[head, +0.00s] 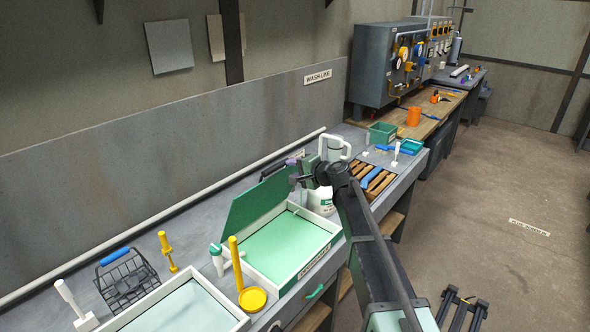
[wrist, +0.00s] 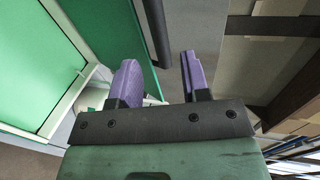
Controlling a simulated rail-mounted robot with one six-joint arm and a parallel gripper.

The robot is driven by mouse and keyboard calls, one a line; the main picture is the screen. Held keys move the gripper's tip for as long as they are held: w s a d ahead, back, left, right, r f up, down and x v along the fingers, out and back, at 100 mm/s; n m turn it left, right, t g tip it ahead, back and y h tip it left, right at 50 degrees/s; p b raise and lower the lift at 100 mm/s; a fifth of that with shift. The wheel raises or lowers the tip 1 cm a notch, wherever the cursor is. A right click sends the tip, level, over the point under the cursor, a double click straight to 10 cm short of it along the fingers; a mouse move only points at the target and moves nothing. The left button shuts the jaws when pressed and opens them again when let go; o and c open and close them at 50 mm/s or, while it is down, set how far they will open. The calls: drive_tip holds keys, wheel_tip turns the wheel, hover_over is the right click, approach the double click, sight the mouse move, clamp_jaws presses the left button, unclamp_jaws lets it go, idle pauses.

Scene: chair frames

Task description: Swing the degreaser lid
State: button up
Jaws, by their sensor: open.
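The degreaser tank (head: 332,247) is a white-rimmed tray with light green inside, on the bench. Its dark green lid (head: 256,209) stands raised, tilted up along the tank's back-left side. My gripper (head: 292,165) is at the lid's upper right end. In the wrist view my gripper (wrist: 159,80) shows two purple fingers, apart. A dark bar (wrist: 155,30), apparently the lid's handle, runs down the picture, its end between the fingertips or just beyond. I cannot tell whether it touches them. The green lid or tank surface (wrist: 40,60) fills the left of the wrist view.
A long pale pipe (head: 190,213) runs along the wall behind.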

sight(278, 167)
drive_tip(key=b+x, duration=0.2)
drive_tip(key=x, duration=0.5)
drive_tip(key=shift+w+a+f, duration=0.1)
drive_tip(key=shift+w+f, duration=0.05)
drive_tip(key=shift+f, duration=0.05)
drive_tip(key=shift+a+r, duration=0.15)
drive_tip(key=shift+c, duration=1.2)
drive_tip(key=c, duration=0.3)
drive_tip(key=shift+s+d+f+b, duration=0.65)
drive_tip(key=shift+s+d, duration=0.1)
drive_tip(key=shift+d, duration=0.15)
drive_tip(key=shift+s+d+f+b, duration=0.65)
drive_tip(key=shift+s+d+b, duration=0.1)
drive_tip(key=shift+d, duration=0.15)
drive_tip(key=shift+s+d+f+b, duration=0.6)
drive_tip(key=shift+s+d+f, duration=0.15)
drive_tip(key=shift+d, duration=0.15)
drive_tip(key=shift+c, duration=1.1)
